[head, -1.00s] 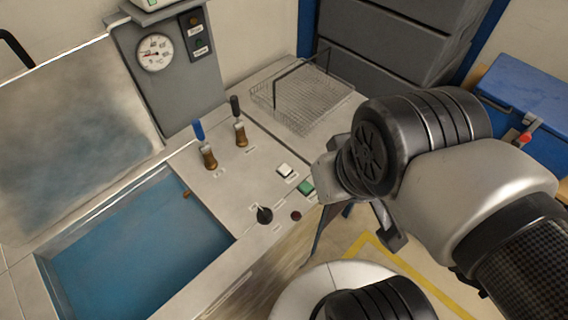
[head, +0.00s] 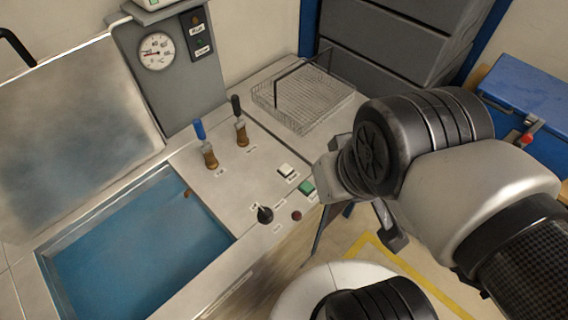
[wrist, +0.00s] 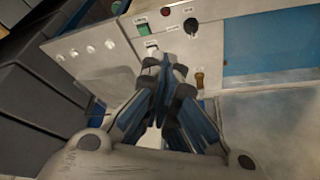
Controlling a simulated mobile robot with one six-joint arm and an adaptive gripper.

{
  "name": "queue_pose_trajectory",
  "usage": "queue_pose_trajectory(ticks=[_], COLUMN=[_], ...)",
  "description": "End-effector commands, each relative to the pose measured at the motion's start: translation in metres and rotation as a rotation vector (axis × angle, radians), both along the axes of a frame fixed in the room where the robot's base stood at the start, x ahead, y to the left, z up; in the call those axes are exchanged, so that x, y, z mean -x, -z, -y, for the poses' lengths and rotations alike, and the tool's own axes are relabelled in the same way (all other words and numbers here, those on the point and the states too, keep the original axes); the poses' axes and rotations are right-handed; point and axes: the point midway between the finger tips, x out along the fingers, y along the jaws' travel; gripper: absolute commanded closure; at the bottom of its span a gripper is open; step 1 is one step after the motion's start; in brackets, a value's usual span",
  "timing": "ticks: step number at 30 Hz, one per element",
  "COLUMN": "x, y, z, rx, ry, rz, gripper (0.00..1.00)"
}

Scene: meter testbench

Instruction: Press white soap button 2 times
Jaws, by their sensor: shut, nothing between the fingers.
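The white button (head: 286,170) is a small square key on the bench panel, beside the green button (head: 306,188). In the wrist view, the white button (wrist: 152,45) shows just beyond my fingertips, partly hidden by them, with the green button (wrist: 142,29) above it. My gripper (wrist: 172,66) is shut and empty, its fingers pointing toward the panel near the white button. I cannot tell the exact gap, but no contact shows. In the head view, my gripper is partly hidden by my wrist, to the right of the buttons.
A black knob (head: 265,214) and a small red button (head: 296,215) sit nearby on the panel. Blue-handled (head: 204,143) and black-handled (head: 239,120) levers stand upright behind. A wire basket (head: 303,98) lies further back. A water basin (head: 135,245) is at left.

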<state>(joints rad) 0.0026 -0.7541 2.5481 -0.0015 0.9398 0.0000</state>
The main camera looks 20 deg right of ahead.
Motion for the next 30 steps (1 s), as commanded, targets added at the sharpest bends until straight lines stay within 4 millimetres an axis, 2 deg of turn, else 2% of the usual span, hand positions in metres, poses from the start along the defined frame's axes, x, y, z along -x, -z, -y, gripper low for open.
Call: queue_pose_trajectory(ticks=[22, 26, 30], x=[-0.001, -0.006, -0.025], y=[0.001, 0.007, 0.019], z=[-0.001, -0.01, -0.032], rx=[-0.005, -0.061, -0.208], ry=[0.001, 0.024, 0.095], rz=[-0.003, -0.031, -0.092], gripper=[1.0, 1.0, 1.0])
